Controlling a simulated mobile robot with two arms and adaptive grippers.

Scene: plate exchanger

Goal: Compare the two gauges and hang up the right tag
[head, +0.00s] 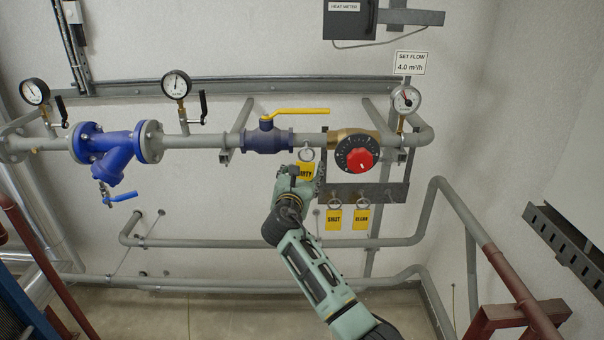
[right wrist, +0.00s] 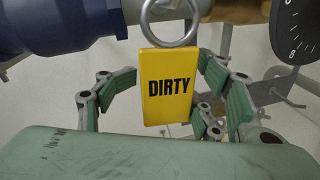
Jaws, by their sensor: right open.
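Two round gauges stand on the pipe either side of the blue strainer (head: 108,148): the left gauge (head: 34,92) and the middle gauge (head: 176,85). The middle needle points about straight up; the left one is too small to read surely. The yellow DIRTY tag (head: 306,171) hangs upright by its ring below the pipe, right of the blue valve. My right gripper (head: 296,174) is open around the tag. In the right wrist view the DIRTY tag (right wrist: 168,88) sits between the spread fingers. The SHUT tag (head: 334,220) and CLEAN tag (head: 362,219) hang lower right. My left gripper is not in view.
The blue valve (head: 267,140) with a yellow lever is just above my right gripper. A red knob (head: 359,161) and a third gauge (head: 406,99) are to its right. A grey tag board (head: 390,191) is behind. Lower pipes (head: 220,243) run along the wall.

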